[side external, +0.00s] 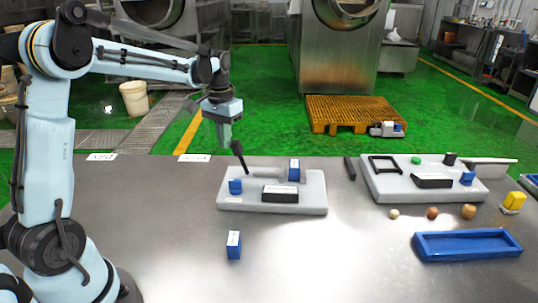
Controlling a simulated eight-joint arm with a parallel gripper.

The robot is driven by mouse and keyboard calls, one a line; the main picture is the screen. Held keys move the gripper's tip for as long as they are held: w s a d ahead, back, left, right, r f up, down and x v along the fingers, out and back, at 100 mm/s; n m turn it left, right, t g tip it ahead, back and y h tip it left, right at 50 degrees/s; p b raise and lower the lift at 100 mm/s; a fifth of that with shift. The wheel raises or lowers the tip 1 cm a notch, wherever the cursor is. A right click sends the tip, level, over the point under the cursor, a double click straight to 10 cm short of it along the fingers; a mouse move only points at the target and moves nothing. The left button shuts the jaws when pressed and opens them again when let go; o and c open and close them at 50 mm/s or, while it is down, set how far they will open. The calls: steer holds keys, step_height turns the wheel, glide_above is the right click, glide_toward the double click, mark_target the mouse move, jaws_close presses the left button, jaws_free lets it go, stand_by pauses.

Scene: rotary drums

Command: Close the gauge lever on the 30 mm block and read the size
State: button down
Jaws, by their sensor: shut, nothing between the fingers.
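A grey gauge base (232,203) lies on the metal table. Its black lever (239,156) stands up, leaning slightly left, at the base's left side. A blue block with a white label (294,170) stands upright on the base's right half. A smaller blue piece (235,186) sits at the base's left, and a black panel with a white face (280,194) is at its front. Another labelled blue block (233,245) stands on the table in front. I cannot read the labels. My gripper (225,146) is shut and points down just above and left of the lever's tip; contact is unclear.
A second grey base (385,193) with a black frame, a lever and a blue piece lies to the right. A blue tray (467,244), several small round objects and a yellow block (513,202) are near it.

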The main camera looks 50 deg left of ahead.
mark_target(239, 142)
steer(key=shift+w+d, duration=1.3)
steer(key=shift+d, duration=0.2)
stand_by(0.7)
steer(key=shift+s+a, duration=0.1)
stand_by(0.6)
steer(key=shift+s+a, duration=0.6)
steer(key=shift+a, duration=0.1)
steer(key=shift+r, duration=3.5)
steer(key=shift+d, duration=0.1)
